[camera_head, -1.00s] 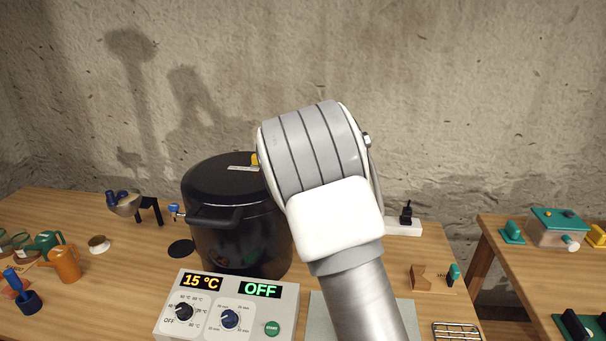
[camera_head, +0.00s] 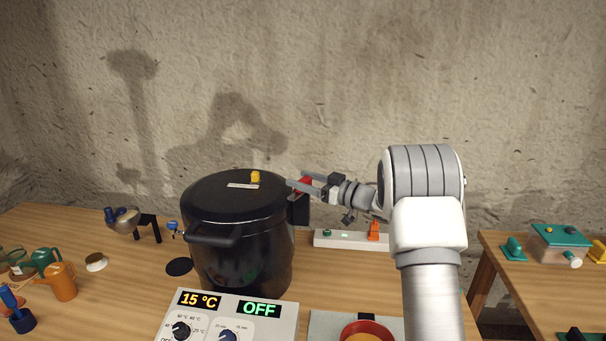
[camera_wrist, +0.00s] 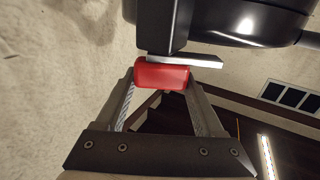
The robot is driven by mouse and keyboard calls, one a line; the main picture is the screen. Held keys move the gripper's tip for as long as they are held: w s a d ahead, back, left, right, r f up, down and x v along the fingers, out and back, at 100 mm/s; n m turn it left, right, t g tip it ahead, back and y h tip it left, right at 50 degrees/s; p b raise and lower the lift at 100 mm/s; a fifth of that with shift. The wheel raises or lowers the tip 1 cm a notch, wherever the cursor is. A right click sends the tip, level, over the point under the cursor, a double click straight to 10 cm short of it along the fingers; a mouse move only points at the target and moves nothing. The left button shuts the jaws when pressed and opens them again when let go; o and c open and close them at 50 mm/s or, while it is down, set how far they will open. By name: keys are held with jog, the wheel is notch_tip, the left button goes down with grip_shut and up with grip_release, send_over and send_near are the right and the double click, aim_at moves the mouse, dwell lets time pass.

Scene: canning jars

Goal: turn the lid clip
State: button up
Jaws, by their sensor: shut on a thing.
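A large black pot with a black lid (camera_head: 225,195) stands on the wooden table, with a yellow knob (camera_head: 255,176) on top. The lid clip (camera_head: 304,183) is a red piece at the pot's right rim, partly hidden by my gripper. In the wrist view the red clip (camera_wrist: 161,76) lies across between my fingertips, beside a metal strip and a black bracket. My gripper (camera_head: 300,184) reaches in from the right and is shut on the clip. The pot's dark side (camera_wrist: 235,20) shows at the top of the wrist view.
A control box (camera_head: 245,308) reading 15 °C and OFF stands in front of the pot. A white power strip (camera_head: 345,239) with an orange plug lies behind. An orange jug (camera_head: 62,282) and other small items are at left. A red-rimmed bowl (camera_head: 366,330) is at the front.

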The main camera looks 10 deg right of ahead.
jog(key=n+g+y+p, duration=0.1)
jog(key=n+g+y, duration=0.1)
jog(key=g, duration=0.1)
jog(key=n+g+y+p, duration=0.1)
jog(key=n+g+y, duration=0.1)
jog(key=g, duration=0.1)
jog(key=shift+d+n, duration=0.1)
jog(key=shift+n, duration=0.3)
jog(key=shift+r+n+g+p, duration=0.1)
jog(key=shift+n+g+p, duration=0.3)
jog(key=shift+g, duration=0.4)
jog(key=o, duration=1.4)
jog(key=v, duration=0.5)
jog(key=b+v, duration=0.1)
jog(key=v, duration=1.1)
jog(key=shift+d+f+b, duration=0.2)
jog(key=shift+f+b, duration=0.15)
jog(key=shift+b, duration=0.05)
